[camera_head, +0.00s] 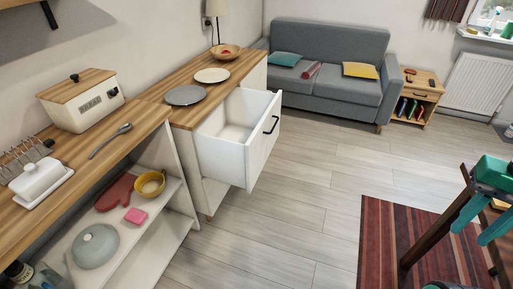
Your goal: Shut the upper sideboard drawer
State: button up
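The upper drawer (238,140) of the wood-topped white sideboard (222,80) is pulled far out over the floor. It looks empty inside. Its white front (263,142) faces right and carries a dark bar handle (271,124). A white cabinet front shows below the drawer, partly hidden by it. My gripper (469,236) is at the right edge, with two teal fingers spread apart and pointing down-left. Nothing shows between them. It is well to the right of the drawer, not touching it.
Plates (186,95) and a bowl (226,51) stand on the sideboard. An open shelf unit (150,232) is at the left. A dark wooden piece of furniture (431,236) stands by my gripper on a striped rug (385,250). Floor (310,190) between drawer and rug is clear.

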aim_at(233, 143)
jog(key=u, duration=0.4)
jog(key=i, duration=1)
jog(key=k, duration=0.65)
jog(key=u, duration=0.05)
